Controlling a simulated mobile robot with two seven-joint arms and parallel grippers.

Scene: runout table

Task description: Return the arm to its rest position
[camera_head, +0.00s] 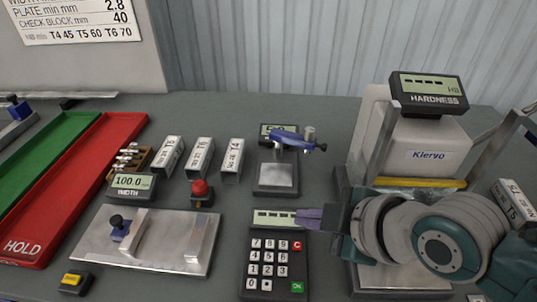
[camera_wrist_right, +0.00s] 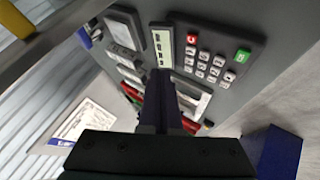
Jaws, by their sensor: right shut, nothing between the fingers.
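My right arm comes in from the right in the head view, over the front of the hardness tester (camera_head: 400,140). In the right wrist view the shut dark fingers (camera_wrist_right: 162,78) reach out over the bench, beside the keypad (camera_wrist_right: 215,60). I cannot tell whether the tips touch the keypad. My left gripper is in neither view.
The keypad (camera_head: 275,270) lies just below the gripper. A small gauge stand (camera_head: 277,178) stands behind it. To the left are a metal plate fixture (camera_head: 185,250), a red button (camera_head: 200,190), several labelled blocks, and red (camera_head: 105,160) and green (camera_head: 50,150) trays.

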